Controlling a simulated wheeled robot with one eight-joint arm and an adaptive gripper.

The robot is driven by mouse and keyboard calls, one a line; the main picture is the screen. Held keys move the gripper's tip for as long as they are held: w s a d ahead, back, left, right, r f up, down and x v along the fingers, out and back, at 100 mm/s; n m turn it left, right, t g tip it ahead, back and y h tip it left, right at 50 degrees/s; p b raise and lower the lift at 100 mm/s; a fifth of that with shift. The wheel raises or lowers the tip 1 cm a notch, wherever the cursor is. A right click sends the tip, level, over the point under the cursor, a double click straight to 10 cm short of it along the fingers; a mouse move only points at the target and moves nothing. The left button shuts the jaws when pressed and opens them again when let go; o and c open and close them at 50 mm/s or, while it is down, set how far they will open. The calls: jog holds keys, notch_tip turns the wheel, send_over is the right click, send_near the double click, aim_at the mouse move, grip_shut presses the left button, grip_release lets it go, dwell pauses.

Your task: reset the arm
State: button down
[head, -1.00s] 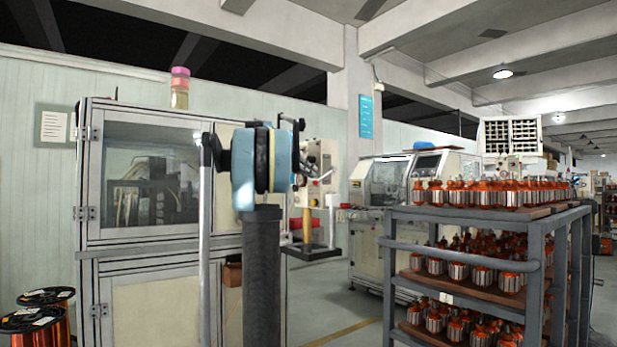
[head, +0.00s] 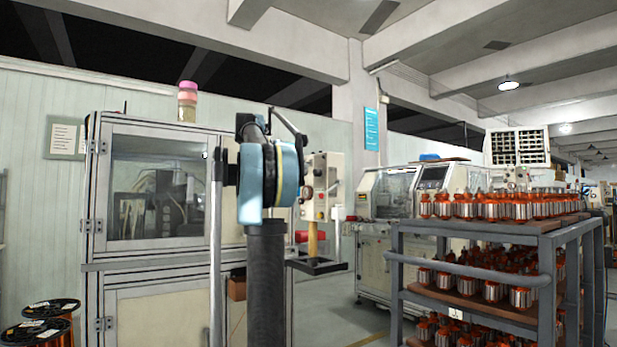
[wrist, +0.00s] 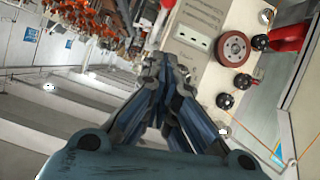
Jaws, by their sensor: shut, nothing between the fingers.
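My gripper (wrist: 160,75) shows in the wrist view, its dark blue-grey fingers together at the tips with nothing between them. It is clear of the things behind it. In the head view my arm (head: 266,180) stands upright in the middle, with its blue and black joint near the top and a dark link raised above it. I cannot make out the gripper's fingers in the head view.
A grey rack (head: 470,240) with several copper-wound armatures stands at right. A cream machine cabinet (head: 150,255) is at left, with wire spools (head: 50,308) beside it. A control box (head: 322,180) sits behind my arm. Open floor shows between cabinet and rack.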

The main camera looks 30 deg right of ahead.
jog(key=s+a+f+n+y, duration=0.4)
jog(key=s+a+f, duration=0.6)
jog(key=f, duration=1.1)
jog(key=s+a+f+n+y, duration=0.4)
jog(key=s+a+f, duration=0.6)
jog(key=f, duration=1.1)
jog(key=s+a+f+n+y, duration=0.5)
jog(key=s+a+f, duration=0.5)
jog(key=s+f, duration=0.6)
notch_tip(320, 180, down, 5)
jog(key=shift+s+a+f+n+t, duration=0.15)
jog(key=shift+a+n+t, duration=0.25)
jog(key=shift+n, duration=0.5)
jog(key=shift+w+f, duration=0.2)
jog(key=shift+w, duration=0.25)
jog(key=shift+d, duration=0.1)
